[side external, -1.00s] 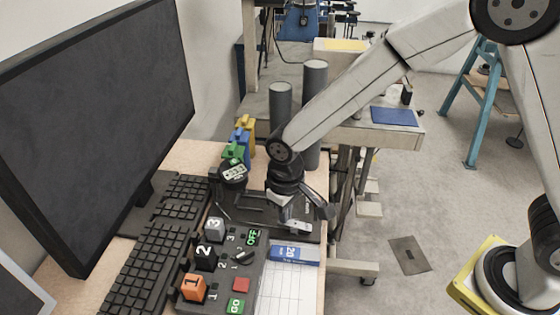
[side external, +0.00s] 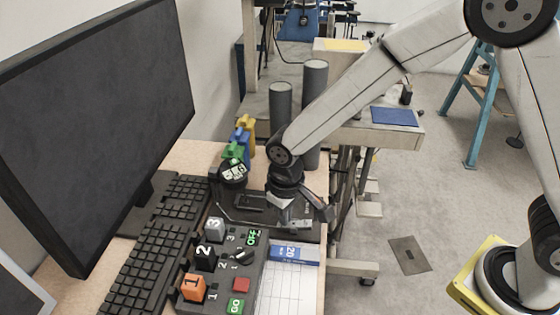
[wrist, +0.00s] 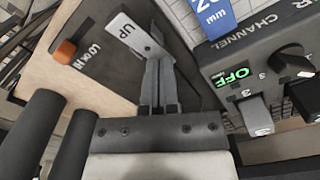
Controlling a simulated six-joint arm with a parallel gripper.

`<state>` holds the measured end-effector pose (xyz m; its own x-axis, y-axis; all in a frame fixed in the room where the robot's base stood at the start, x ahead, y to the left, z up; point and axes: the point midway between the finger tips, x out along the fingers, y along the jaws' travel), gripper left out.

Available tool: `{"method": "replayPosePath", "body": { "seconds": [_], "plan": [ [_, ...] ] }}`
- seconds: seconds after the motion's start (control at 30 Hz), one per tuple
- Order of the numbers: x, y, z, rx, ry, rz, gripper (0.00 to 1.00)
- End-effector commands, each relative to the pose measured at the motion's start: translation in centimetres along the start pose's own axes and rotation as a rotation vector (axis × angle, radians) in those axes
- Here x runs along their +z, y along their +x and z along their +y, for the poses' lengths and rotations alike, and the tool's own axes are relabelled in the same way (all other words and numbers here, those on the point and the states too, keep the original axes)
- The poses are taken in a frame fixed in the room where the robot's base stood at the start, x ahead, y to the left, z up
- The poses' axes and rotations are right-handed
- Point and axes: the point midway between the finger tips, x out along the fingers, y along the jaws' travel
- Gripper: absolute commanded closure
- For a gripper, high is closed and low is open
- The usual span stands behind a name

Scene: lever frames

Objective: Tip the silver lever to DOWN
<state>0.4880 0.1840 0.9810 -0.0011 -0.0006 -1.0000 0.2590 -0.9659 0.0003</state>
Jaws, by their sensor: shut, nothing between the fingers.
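My gripper (wrist: 158,62) is shut and empty, its two grey fingers together and pointing down at the lever panel. A silver plate marked UP (wrist: 125,36) lies just beyond the fingertips in the wrist view, close to them; I cannot tell whether they touch. It appears to be part of the silver lever, whose shaft is mostly hidden by the fingers. Lettering and an orange knob (wrist: 65,52) are left of it on the dark panel (wrist: 100,75). In the side external view my gripper (side external: 298,222) is low over the panel, and the lever is hard to make out.
A control box (side external: 222,265) with numbered blocks, a dial and a green OFF display stands nearby. Keyboards and a monitor (side external: 100,120) are on the left. Two grey cylinders (side external: 314,85) stand behind my gripper.

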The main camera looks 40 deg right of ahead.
Motion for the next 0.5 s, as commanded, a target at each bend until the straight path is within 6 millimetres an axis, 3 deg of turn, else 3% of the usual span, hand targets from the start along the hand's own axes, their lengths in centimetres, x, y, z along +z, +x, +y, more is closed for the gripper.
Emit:
{"method": "replayPosePath", "body": {
  "seconds": [0.5],
  "plan": [
    [-0.1, -2.8, 0.0, -0.001, 0.0, 0.003, 1.0]
  ]
}}
